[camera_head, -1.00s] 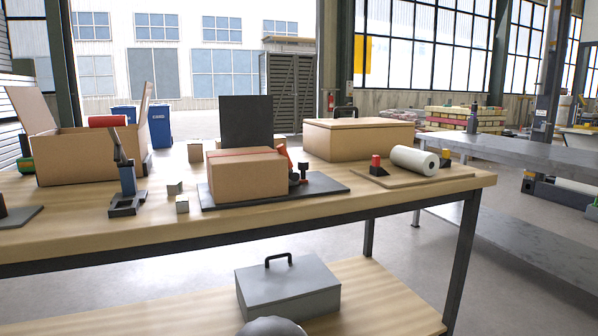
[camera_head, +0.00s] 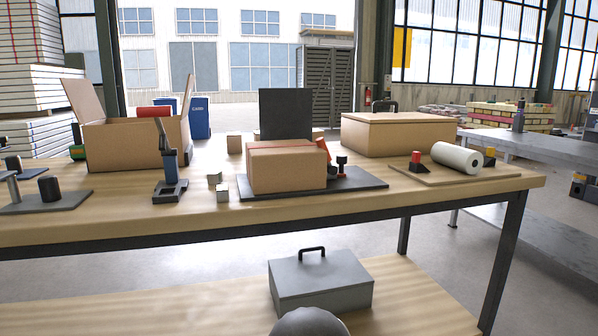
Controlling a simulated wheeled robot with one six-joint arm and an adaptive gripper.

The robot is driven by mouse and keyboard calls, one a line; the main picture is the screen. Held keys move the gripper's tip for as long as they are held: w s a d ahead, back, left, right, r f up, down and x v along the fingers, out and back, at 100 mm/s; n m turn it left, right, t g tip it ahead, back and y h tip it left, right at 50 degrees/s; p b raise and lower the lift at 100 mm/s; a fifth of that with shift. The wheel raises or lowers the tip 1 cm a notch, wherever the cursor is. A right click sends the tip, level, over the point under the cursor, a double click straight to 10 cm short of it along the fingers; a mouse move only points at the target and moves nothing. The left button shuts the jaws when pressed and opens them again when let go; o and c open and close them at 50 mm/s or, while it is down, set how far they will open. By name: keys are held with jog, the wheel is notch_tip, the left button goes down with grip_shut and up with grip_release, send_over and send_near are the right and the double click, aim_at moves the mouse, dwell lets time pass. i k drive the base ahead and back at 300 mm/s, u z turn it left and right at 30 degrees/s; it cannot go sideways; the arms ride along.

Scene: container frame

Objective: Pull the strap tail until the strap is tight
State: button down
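A cardboard box (camera_head: 287,170) stands on a dark base plate (camera_head: 360,184) on the wooden workbench, with a dark upright panel (camera_head: 286,114) behind it. A red strap (camera_head: 288,144) runs across the top of the box. A red part (camera_head: 322,145) shows at the box's right edge; I cannot tell whether it is the strap tail or a buckle. A small dark knob-like fitting (camera_head: 341,163) stands on the plate to the right of the box. My gripper is not in view. A grey rounded shape at the bottom edge appears to be part of my own body.
On the workbench (camera_head: 120,229) stand an open carton (camera_head: 122,147) at left, a blue-and-black clamp-like stand (camera_head: 170,175), small blocks (camera_head: 222,194), a closed carton (camera_head: 399,134) and a white roll (camera_head: 456,158) at right. A grey toolbox (camera_head: 320,281) sits on the lower shelf.

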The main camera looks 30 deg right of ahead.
aim_at(341, 159)
jog(key=k, duration=0.25)
jog(key=u, duration=0.45)
jog(key=i, duration=0.3)
jog(key=z, duration=1.35)
